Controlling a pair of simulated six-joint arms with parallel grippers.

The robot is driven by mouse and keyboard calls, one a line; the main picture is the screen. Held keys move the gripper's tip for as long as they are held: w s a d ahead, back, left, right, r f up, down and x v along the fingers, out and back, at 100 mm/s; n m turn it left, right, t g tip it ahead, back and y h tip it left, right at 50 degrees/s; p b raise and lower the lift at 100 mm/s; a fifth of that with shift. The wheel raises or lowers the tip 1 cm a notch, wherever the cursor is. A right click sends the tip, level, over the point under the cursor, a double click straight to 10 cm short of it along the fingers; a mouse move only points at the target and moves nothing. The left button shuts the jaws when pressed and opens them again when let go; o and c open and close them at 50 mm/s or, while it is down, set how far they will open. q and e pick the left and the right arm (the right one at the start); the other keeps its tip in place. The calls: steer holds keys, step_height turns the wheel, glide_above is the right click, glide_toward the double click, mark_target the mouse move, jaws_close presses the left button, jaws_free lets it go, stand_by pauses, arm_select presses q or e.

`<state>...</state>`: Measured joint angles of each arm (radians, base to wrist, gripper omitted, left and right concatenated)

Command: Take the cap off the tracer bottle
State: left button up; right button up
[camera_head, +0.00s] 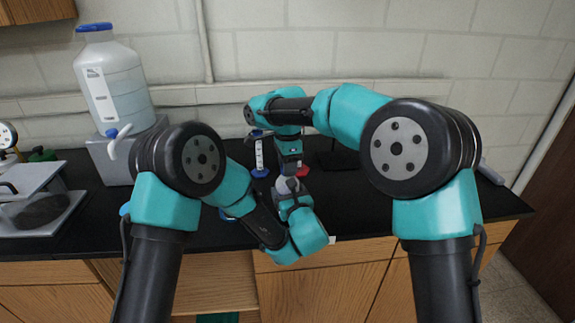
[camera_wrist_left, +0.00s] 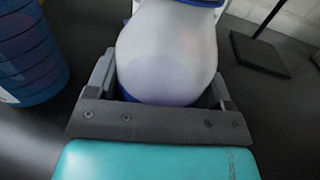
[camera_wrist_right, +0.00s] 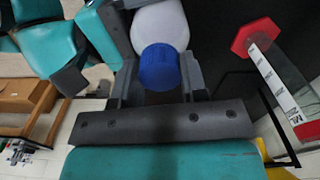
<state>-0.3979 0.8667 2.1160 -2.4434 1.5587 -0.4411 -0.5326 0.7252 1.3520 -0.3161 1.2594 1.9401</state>
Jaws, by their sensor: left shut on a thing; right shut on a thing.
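The tracer bottle has a pale, rounded body (camera_wrist_left: 165,50) with blue low down, and it sits between the fingers of my left gripper (camera_wrist_left: 160,95), which is shut on it. In the head view the bottle (camera_head: 287,186) is a small pale patch, mostly hidden by my arms. The blue cap (camera_wrist_right: 159,67) is between the fingers of my right gripper (camera_wrist_right: 157,85), which is shut on it. The cap lies against the pale bottle in the right wrist view; I cannot tell whether it is loose. My right gripper (camera_head: 289,168) is above the left one (camera_head: 290,200).
A cylinder with a red hexagonal base (camera_wrist_right: 257,36) stands close by. A blue ribbed object (camera_wrist_left: 30,50) and a black stand base (camera_wrist_left: 262,52) flank the bottle.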

steer(key=n, duration=1.7)
steer(key=shift+n, duration=0.3)
steer(key=n, duration=1.2)
steer(key=shift+n, duration=0.4)
steer(key=n, duration=0.5)
steer(key=shift+r, duration=0.1)
steer(key=n, duration=1.1)
steer(key=shift+n, duration=0.4)
